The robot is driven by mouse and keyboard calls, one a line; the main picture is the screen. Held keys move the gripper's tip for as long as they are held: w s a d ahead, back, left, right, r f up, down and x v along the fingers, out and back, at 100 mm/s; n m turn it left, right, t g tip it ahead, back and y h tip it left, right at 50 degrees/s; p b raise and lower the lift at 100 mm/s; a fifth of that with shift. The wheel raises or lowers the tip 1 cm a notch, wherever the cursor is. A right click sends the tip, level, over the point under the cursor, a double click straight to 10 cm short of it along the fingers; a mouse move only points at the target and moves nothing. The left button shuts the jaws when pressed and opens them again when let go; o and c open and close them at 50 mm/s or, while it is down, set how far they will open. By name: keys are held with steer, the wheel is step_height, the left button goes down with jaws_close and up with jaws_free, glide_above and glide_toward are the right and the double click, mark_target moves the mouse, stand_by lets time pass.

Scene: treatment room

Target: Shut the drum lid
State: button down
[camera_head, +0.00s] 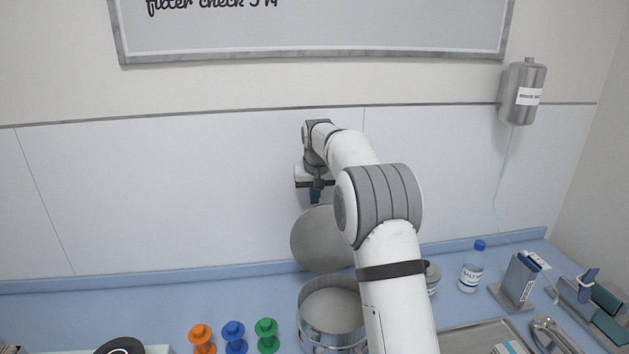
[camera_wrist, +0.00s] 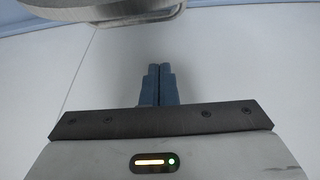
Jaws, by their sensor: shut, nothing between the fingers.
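The drum (camera_head: 333,318) is a round, open metal can on the blue counter. Its round grey lid (camera_head: 321,240) stands raised at the drum's back, and my arm hides part of its right side. My gripper (camera_head: 315,197) is at the lid's upper edge, in front of the wall; I cannot tell if it touches the lid. In the wrist view the blue fingers (camera_wrist: 159,84) are together with nothing between them. A curved metal rim, seemingly the lid (camera_wrist: 100,8), crosses the top of that view, apart from the fingertips.
Orange (camera_head: 201,338), blue (camera_head: 234,337) and green (camera_head: 266,335) pegs stand left of the drum. On the right are a salt bottle (camera_head: 472,267), a grey labelled stand (camera_head: 517,284) and a metal tray (camera_head: 462,340). The wall (camera_head: 150,195) is close behind.

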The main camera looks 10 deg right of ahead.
mark_target(316, 206)
steer(key=s, duration=0.1)
steer(key=s+f, duration=0.1)
steer(key=s, duration=0.1)
steer(key=shift+s+f+p, duration=0.1)
steer(key=shift+s+p, duration=0.15)
steer(key=shift+p, duration=0.15)
steer(key=shift+s, duration=0.1)
steer(key=shift+a, duration=0.1)
steer(key=shift+b, duration=0.45)
